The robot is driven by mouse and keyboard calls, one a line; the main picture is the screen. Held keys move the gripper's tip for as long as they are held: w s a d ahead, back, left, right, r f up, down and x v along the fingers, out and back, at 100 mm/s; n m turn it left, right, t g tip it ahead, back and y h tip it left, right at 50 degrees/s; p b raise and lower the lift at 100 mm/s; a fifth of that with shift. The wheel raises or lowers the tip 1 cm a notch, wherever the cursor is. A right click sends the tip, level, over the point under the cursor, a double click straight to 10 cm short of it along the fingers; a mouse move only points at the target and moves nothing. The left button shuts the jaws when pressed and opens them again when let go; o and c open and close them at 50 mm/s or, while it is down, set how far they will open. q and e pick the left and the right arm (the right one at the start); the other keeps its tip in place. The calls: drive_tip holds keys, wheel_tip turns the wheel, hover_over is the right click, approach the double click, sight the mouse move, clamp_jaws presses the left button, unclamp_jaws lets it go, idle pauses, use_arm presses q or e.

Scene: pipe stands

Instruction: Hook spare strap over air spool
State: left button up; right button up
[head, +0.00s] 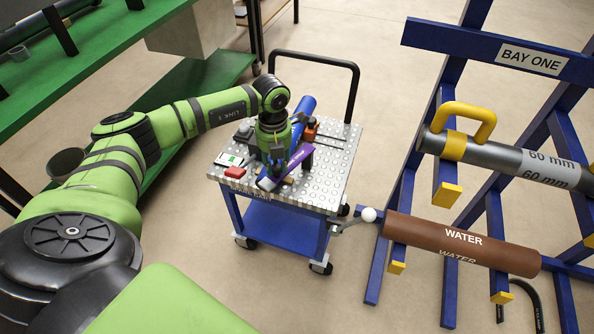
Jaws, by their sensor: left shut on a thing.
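My left gripper (277,168) reaches down over the cart top. It is shut, apparently on a purple piece with pale lettering (302,157), which looks like the strap; the grip itself is mostly hidden. A blue cylinder (304,105), which may be the air spool, lies slantwise on the cart behind and below the gripper. The gripper hides its middle, and I cannot read a label on it. Whether the purple piece touches the cylinder I cannot tell. My right gripper is not in view.
The cart's metal top (335,160) also holds a red block (244,173), a green-and-white box (229,160) and an orange item (311,130).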

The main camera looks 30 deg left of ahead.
use_arm(q)
drive_tip(key=shift+w+a+f+b, duration=0.1)
drive_tip(key=shift+w+a+b, duration=0.15)
drive_tip(key=shift+a, duration=0.35)
drive_tip(key=shift+w+a+r+b, duration=0.1)
drive_tip(key=shift+a+b, duration=0.15)
drive_tip(key=shift+a, duration=0.4)
drive_tip(key=shift+w+a+f+b, duration=0.1)
drive_tip(key=shift+w+a+b, duration=0.15)
drive_tip(key=shift+a, duration=0.6)
drive_tip(key=shift+w+a+b, duration=0.65)
drive_tip(key=shift+a+b, duration=0.25)
drive_tip(key=shift+w+a+b, duration=0.65)
drive_tip(key=shift+a, duration=0.3)
